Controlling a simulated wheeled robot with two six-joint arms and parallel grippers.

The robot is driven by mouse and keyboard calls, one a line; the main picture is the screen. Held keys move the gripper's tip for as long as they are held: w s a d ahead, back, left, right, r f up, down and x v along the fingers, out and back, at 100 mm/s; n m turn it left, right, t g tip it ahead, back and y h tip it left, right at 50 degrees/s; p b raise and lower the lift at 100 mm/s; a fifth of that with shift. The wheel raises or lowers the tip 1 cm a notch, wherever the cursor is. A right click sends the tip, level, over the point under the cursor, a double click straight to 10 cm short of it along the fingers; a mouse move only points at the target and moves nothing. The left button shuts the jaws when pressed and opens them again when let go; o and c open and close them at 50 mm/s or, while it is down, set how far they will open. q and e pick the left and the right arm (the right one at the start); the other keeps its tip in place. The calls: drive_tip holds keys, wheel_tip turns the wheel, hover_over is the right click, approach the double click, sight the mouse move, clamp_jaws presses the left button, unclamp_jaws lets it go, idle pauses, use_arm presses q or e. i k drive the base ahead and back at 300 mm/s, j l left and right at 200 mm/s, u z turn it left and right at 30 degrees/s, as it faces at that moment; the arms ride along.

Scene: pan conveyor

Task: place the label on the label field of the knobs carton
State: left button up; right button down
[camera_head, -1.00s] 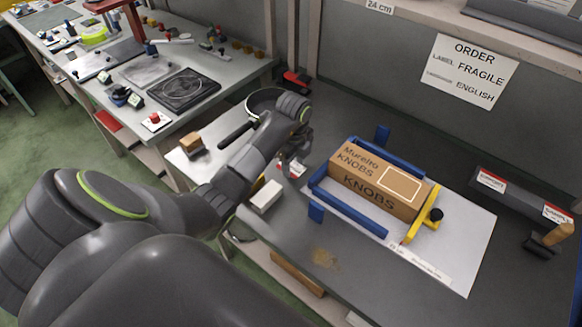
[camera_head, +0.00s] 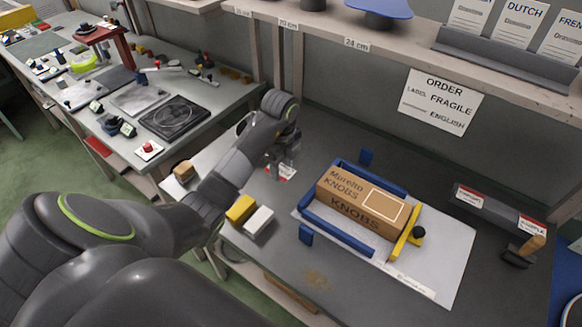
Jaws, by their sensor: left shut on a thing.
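The knobs carton (camera_head: 345,198) lies in a blue frame (camera_head: 337,232) on a white board, with a pale outlined label field (camera_head: 384,204) on the right part of its top. My left gripper (camera_head: 284,166) is left of the carton, above the grey table, pointing down. It is shut on a small white and red label (camera_head: 285,173), apart from the carton. The label's print is too small to read. My right gripper is out of view.
White (camera_head: 259,221) and yellow (camera_head: 240,209) blocks lie at the table's left edge. An order sign (camera_head: 440,102) reads FRAGILE, ENGLISH. A label rack (camera_head: 497,212) stands at right.

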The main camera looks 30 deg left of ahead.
sight(383, 206)
drive_tip(key=z, duration=0.6)
drive_tip(key=j+z, duration=0.25)
drive_tip(key=z, duration=0.2)
drive_tip(key=k+j+z, duration=0.15)
drive_tip(key=z, duration=0.35)
drive_tip(key=k+j+z, duration=0.15)
drive_tip(key=z, duration=0.3)
drive_tip(key=k+j+z, duration=0.2)
drive_tip(key=k+j, duration=0.3)
drive_tip(key=k+j+z, duration=0.2)
drive_tip(key=k+j, duration=0.15)
drive_tip(key=k, duration=0.3)
drive_tip(key=i+j, duration=0.3)
drive_tip(key=j, duration=0.1)
